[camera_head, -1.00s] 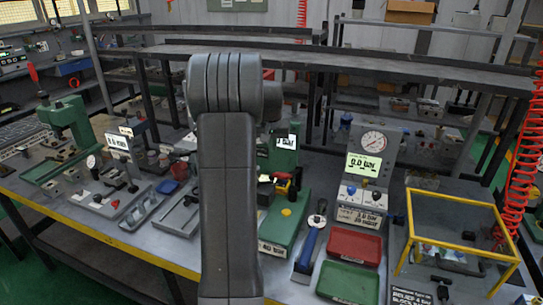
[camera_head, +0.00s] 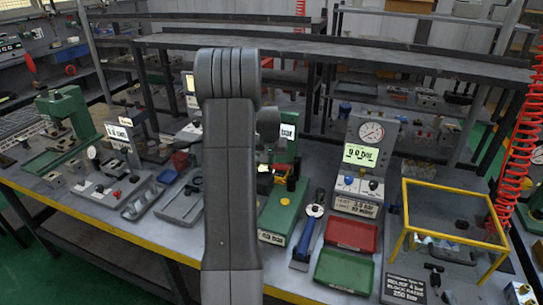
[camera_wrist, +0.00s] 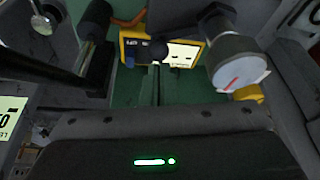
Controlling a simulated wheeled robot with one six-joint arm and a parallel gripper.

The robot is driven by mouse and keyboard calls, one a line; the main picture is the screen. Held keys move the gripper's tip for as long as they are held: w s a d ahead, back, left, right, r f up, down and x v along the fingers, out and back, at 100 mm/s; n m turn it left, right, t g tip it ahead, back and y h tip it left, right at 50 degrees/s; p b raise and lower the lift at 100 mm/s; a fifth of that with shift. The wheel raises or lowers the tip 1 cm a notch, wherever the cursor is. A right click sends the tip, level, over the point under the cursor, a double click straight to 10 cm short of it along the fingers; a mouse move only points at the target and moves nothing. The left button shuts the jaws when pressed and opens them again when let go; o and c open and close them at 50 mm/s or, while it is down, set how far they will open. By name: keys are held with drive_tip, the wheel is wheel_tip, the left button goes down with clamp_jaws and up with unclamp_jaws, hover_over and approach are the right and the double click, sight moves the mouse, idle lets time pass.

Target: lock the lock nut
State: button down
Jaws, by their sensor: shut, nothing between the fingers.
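I cannot pick out the lock nut for certain in either view. A green station (camera_head: 279,221) with a yellow button stands on the bench, partly hidden behind my arm. In the wrist view, a yellow-framed block (camera_wrist: 133,50) with a lit panel stands over a green surface. A grey cylinder (camera_wrist: 238,65) with a red line on its pale end face is to its right. My gripper (camera_wrist: 157,68) is shut and empty, its narrow fingers in front of the yellow-framed block. Whether it touches anything there cannot be told. My arm hides the gripper in the head view.
A gauge panel (camera_head: 364,155) stands right of the green station. A red tray (camera_head: 351,235) and a green tray (camera_head: 342,271) lie in front, beside a blue-handled tool (camera_head: 307,238). A yellow frame (camera_head: 403,218) is at the right. A green press (camera_head: 68,112) stands at the left.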

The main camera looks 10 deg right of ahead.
drive_tip(key=shift+s+f+m+b, duration=0.1)
drive_tip(key=shift+s+m+b, duration=0.35)
drive_tip(key=shift+m+b, duration=0.45)
drive_tip(key=shift+s+f+m+h+b, duration=0.15)
drive_tip(key=shift+s+m+h+b, duration=0.3)
drive_tip(key=shift+b, duration=0.5)
drive_tip(key=m+b, duration=0.1)
drive_tip(key=s+m+g+b, duration=0.1)
drive_tip(key=b, duration=0.1)
drive_tip(key=shift+s+a+m+h, duration=0.1)
drive_tip(key=shift+a+m+h, duration=0.15)
drive_tip(key=shift+h, duration=0.1)
drive_tip(key=s+m+b, duration=0.1)
drive_tip(key=m, duration=0.1)
drive_tip(key=a+m+g+b, duration=0.1)
drive_tip(key=shift+s+m+h+b, duration=0.3)
drive_tip(key=shift+s+m+b, duration=0.05)
drive_tip(key=shift+s+m, duration=0.05)
drive_tip(key=shift+s+a+r+b, duration=0.2)
drive_tip(key=shift+s+a+b, duration=0.05)
drive_tip(key=shift+b, duration=0.05)
drive_tip(key=shift+s, duration=0.1)
drive_tip(key=shift+r, duration=0.1)
